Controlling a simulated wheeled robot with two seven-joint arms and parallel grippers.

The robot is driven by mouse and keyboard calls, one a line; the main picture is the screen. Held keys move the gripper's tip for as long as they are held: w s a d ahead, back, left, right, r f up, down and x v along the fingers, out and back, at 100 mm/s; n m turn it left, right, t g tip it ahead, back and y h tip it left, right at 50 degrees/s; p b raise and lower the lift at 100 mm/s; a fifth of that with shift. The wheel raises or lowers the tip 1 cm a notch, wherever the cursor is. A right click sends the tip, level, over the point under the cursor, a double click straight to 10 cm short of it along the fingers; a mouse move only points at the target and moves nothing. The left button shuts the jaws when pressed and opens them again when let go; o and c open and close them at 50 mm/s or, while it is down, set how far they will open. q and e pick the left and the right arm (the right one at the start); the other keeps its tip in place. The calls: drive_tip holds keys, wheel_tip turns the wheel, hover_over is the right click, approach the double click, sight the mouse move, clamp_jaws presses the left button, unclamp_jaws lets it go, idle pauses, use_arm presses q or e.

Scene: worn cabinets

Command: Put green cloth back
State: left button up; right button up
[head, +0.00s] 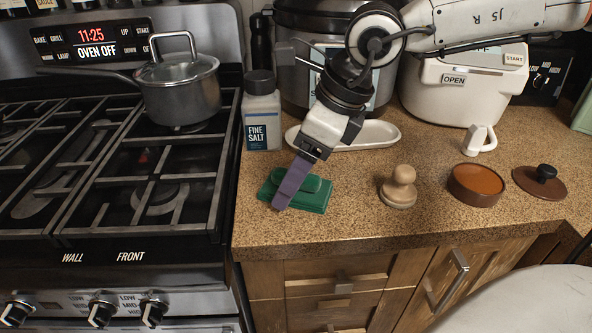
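The green cloth (312,195) lies folded on the speckled counter, near the stove's right side. My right gripper (287,194), with purple fingers, reaches down from the upper right, and its fingers cover the left part of the cloth. The fingers overlap in this view, so I cannot tell whether they are open or shut, or whether they touch the cloth. My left gripper is not in view.
Behind the cloth are a salt container (262,115), a white oval dish (375,134) and a large cooker (300,60). To the right are a wooden stamp (399,188), a brown bowl (475,184) and a lid (541,181). A pot (182,97) stands on the stove.

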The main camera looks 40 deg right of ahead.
drive_tip(key=shift+r, duration=0.1)
drive_tip(key=p+v, duration=0.1)
drive_tip(key=v, duration=1)
drive_tip(key=shift+r, duration=0.4)
drive_tip(key=shift+s+d, duration=0.1)
